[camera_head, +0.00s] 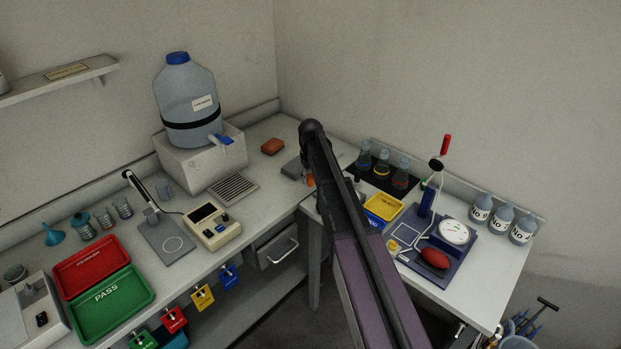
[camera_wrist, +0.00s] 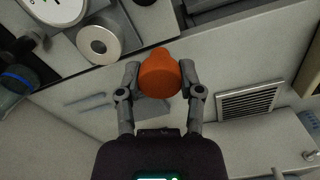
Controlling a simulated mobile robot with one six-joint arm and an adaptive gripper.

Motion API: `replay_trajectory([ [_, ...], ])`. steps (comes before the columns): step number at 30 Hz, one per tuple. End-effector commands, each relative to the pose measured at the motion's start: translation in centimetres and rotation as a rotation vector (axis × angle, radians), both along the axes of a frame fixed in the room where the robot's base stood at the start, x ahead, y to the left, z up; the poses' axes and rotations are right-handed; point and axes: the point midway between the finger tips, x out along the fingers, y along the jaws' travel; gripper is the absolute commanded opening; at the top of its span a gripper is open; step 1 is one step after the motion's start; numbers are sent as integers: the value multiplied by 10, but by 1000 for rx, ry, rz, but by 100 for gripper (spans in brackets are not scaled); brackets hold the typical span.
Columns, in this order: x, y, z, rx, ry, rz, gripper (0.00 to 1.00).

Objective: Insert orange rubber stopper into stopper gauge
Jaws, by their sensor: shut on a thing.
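The orange rubber stopper (camera_wrist: 160,78) is between the two fingers of my gripper (camera_wrist: 160,72), which is shut on it. In the head view a bit of the stopper (camera_head: 310,181) shows beside my arm, over the table; most of my gripper is hidden there. A grey block with a pale metal ring and dark centre hole (camera_wrist: 98,45), which looks like the stopper gauge, lies up and left of the held stopper in the wrist view. The stopper is apart from the ring. I cannot tell its height above the surface.
A vent grille (camera_wrist: 248,101) lies to the right. In the head view, flasks on a dark mat (camera_head: 380,170), a yellow tray (camera_head: 384,207) and a brick-red block (camera_head: 272,146) stand nearby.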

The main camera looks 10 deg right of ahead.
Motion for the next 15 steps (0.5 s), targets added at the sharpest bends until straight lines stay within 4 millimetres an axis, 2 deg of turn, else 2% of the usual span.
replay_trajectory([
  [15, 0, 0, 18, 0, 0, 0, 16],
])
